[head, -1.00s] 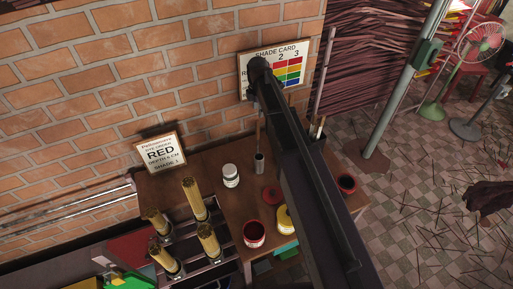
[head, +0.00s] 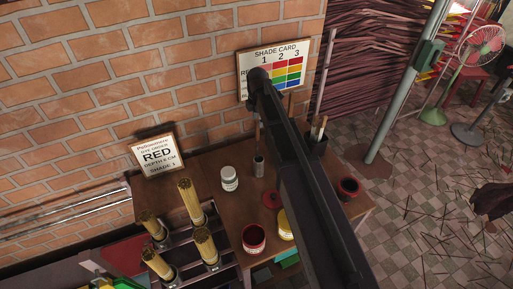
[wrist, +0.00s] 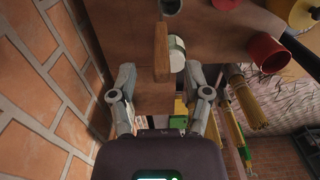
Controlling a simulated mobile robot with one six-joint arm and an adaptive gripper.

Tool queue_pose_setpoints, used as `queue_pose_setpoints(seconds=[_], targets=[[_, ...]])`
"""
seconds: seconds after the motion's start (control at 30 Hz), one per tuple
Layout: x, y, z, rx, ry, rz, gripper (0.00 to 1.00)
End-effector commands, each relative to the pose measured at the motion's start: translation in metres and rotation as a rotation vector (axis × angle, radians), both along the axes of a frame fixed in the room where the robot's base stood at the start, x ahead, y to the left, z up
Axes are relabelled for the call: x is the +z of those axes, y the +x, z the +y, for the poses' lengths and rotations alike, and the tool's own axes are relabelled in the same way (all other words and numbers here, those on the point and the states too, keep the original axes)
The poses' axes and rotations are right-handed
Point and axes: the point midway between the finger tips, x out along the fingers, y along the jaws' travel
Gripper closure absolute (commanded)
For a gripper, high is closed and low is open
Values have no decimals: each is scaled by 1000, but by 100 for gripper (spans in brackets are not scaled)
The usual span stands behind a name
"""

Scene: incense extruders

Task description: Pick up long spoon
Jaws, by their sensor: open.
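A long wooden handle (head: 258,136) stands up from a small metal cup (head: 259,167) on the brown table; it looks like the long spoon, and its lower end is hidden in the cup. In the wrist view the handle (wrist: 161,50) lies just beyond and between my fingers, with the cup (wrist: 172,6) at the top edge. My gripper (wrist: 165,84) is open, its fingers apart on either side of the handle's line. I see no contact. In the head view my dark arm hides the gripper.
A white jar (head: 229,179) stands left of the cup. A red pot (head: 253,239) and a yellow pot (head: 284,226) stand nearer. A dark holder with sticks (head: 318,142) is to the right. The brick wall (head: 120,60) and shade card (head: 248,60) are close behind.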

Motion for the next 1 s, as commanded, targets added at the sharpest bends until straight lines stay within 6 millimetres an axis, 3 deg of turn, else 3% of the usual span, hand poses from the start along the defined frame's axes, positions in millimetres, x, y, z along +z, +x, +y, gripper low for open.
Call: queue_pose_setpoints(seconds=[0.37,1.0], targets=[[-5,-1,1,1,0,0,37],[-49,-4,3,2,0,0,37]])
